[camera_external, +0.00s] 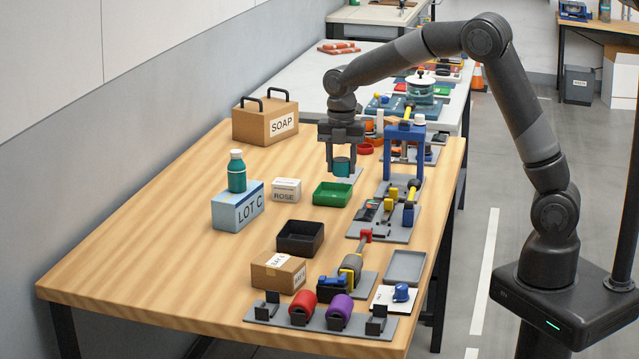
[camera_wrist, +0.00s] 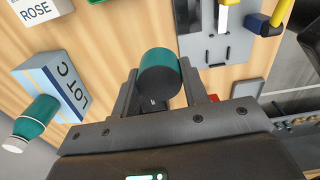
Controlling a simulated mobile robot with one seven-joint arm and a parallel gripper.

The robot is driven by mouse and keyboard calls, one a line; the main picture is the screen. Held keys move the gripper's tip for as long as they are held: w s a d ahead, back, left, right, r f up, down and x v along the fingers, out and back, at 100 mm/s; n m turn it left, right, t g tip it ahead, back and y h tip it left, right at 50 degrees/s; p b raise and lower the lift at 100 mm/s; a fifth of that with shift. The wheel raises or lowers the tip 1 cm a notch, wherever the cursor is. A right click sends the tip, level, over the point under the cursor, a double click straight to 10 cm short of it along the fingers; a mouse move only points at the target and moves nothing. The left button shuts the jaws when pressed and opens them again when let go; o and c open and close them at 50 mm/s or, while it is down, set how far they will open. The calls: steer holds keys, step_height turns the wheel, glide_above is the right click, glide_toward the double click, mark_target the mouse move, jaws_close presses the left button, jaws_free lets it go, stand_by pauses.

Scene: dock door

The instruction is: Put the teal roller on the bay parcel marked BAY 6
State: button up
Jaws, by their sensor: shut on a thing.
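The teal roller (camera_external: 342,167) is held between the two fingers of my gripper (camera_external: 341,172), in the air above the table near the green tray. It also shows in the wrist view (camera_wrist: 160,70), with its dark end facing the camera and a finger on each side. A brown cardboard parcel (camera_external: 278,272) stands near the table's front with white labels on its top and side. The lettering is small and seems to read BAY 6, but I cannot be sure.
A green tray (camera_external: 332,194), black tray (camera_external: 300,238), ROSE box (camera_external: 286,190), LOT C box (camera_external: 237,206) with a teal bottle (camera_external: 237,171), and SOAP box (camera_external: 265,122) stand around. A rack holds red (camera_external: 302,307) and purple (camera_external: 340,311) rollers. Tools crowd the right edge.

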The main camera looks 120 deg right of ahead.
steer(key=w+a+r+n, duration=0.3)
steer(key=w+a+n, duration=0.45)
steer(key=w, duration=0.45)
steer(key=n, duration=0.5)
glide_above(279, 261)
step_height(279, 261, down, 5)
steer(key=shift+s+d+r, duration=0.1)
steer(key=shift+w+a+f, duration=0.2)
steer(key=shift+f, duration=2)
steer(key=o, duration=1.1)
steer(key=shift+f, duration=0.15)
steer(key=shift+c, duration=0.2)
